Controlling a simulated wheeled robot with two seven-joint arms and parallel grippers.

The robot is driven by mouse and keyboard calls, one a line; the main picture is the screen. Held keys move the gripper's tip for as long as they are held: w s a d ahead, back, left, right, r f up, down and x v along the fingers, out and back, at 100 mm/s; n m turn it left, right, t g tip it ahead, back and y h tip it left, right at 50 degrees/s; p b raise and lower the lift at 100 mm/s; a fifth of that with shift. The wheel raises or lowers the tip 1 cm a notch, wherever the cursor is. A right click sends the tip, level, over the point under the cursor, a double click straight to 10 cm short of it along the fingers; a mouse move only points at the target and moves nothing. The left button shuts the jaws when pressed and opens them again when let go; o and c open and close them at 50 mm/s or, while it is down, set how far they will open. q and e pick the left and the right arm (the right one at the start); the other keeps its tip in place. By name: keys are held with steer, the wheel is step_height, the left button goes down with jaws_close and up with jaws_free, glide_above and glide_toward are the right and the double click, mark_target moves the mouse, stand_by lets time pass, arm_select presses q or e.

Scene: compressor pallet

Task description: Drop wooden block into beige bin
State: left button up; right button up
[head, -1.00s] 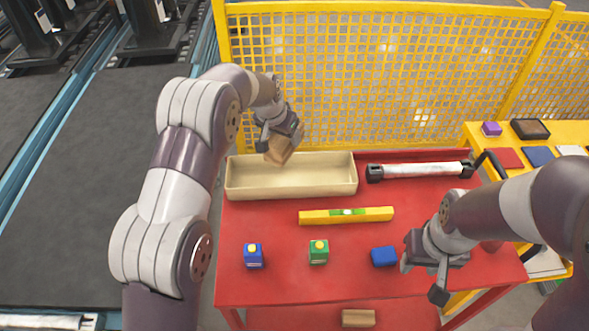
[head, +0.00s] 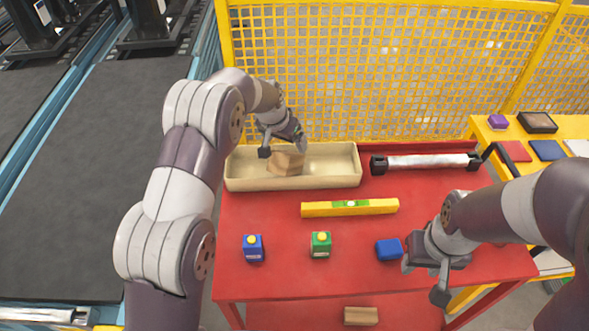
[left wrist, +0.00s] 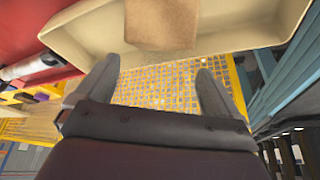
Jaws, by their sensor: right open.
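The wooden block (head: 287,163) is at the beige bin (head: 330,181), inside its left half and below my left gripper. In the left wrist view the block (left wrist: 162,24) shows beyond the fingertips, over the bin's floor, with the bin's wall (left wrist: 108,62) near it. My left gripper (head: 284,141) is above the bin, its fingers spread with nothing between them; it also shows in the left wrist view (left wrist: 158,80). Whether the block lies flat or is still falling cannot be told. My right gripper (head: 424,275) is open and empty over the red table's right front, beside a blue block (head: 389,249).
On the red table (head: 300,282) are a yellow level (head: 350,207), a blue box (head: 253,248), a green box (head: 320,244) and a silver-and-black bar (head: 425,162). Another wooden block (head: 361,316) lies below the front edge. A yellow mesh fence (head: 400,65) stands behind.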

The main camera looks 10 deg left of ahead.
arm_select(q)
steer(key=b+v, duration=0.1)
steer(key=v, duration=1.1)
steer(key=shift+r+b, duration=0.35)
steer(key=shift+r, duration=0.05)
arm_select(e)
steer(key=shift+f, duration=0.8)
arm_select(q)
steer(key=shift+a, duration=0.1)
